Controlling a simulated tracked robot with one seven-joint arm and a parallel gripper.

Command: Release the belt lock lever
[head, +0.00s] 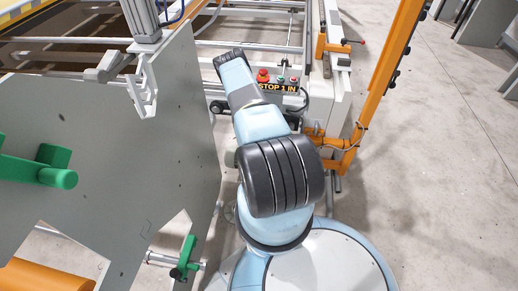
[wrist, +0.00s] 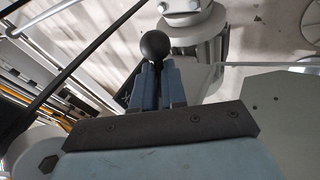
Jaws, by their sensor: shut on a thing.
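In the wrist view, my gripper (wrist: 158,72) has its two blue-grey fingers close together, shut on the belt lock lever at its black ball knob (wrist: 154,45). The knob shows just beyond the fingertips, and the part between the fingers is mostly hidden. How far the lever is turned cannot be told. In the head view my arm reaches away over the machine's end, and its own links hide the gripper and the lever.
A grey side plate (head: 110,165) with green handles (head: 58,178) stands close left of my arm. A control box (head: 279,86) with a red stop button (head: 263,75) sits beyond the arm. An orange post (head: 380,85) stands right. Open floor (head: 440,190) lies at the right.

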